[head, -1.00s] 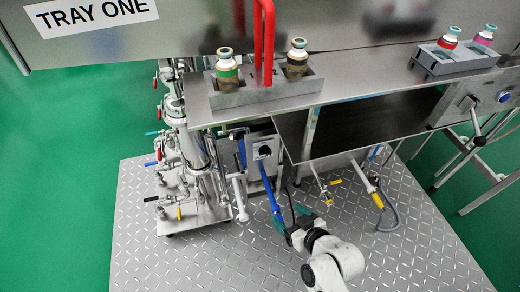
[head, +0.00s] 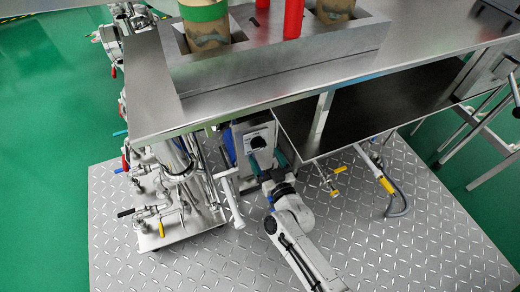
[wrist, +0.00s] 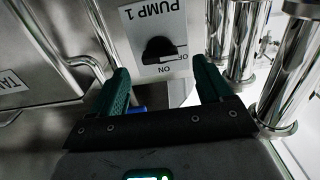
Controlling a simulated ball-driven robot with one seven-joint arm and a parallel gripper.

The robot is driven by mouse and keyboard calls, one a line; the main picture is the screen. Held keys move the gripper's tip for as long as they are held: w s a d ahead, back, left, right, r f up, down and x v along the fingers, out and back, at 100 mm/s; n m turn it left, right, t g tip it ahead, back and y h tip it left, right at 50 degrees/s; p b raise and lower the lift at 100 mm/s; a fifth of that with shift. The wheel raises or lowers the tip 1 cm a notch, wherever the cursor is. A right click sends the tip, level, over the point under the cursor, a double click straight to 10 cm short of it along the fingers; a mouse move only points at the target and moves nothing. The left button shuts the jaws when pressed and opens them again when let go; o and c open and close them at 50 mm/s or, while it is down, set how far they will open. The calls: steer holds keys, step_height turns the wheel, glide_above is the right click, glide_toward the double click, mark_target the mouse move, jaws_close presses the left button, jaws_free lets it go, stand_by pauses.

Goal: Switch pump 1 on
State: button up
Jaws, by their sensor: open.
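The pump 1 switch is a black rotary knob (wrist: 159,48) on a pale plate (wrist: 150,18) lettered PUMP 1, with ON and OFF marks, seen turned over in the wrist view. The knob's bar seems to lie toward the OFF mark. In the head view the knob (head: 258,142) sits on a small box under the table. My gripper (head: 267,164) is open and empty just in front of and below it. In the wrist view the green fingers of my gripper (wrist: 163,76) stand either side of the knob, apart from it.
The steel table (head: 350,60) overhangs the box, and a dark lower shelf (head: 370,105) is at its right. Pipes and valves (head: 165,185) stand at the left. A yellow-handled valve (head: 386,185) is at the right. Shiny tubes (wrist: 290,75) are close by the right finger.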

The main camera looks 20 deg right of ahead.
mark_target(260, 148)
steer(key=shift+w+b, duration=0.6)
steer(key=shift+w, duration=1.75)
steer(key=shift+c, duration=0.4)
steer(key=c, duration=1)
steer(key=shift+o, duration=0.2)
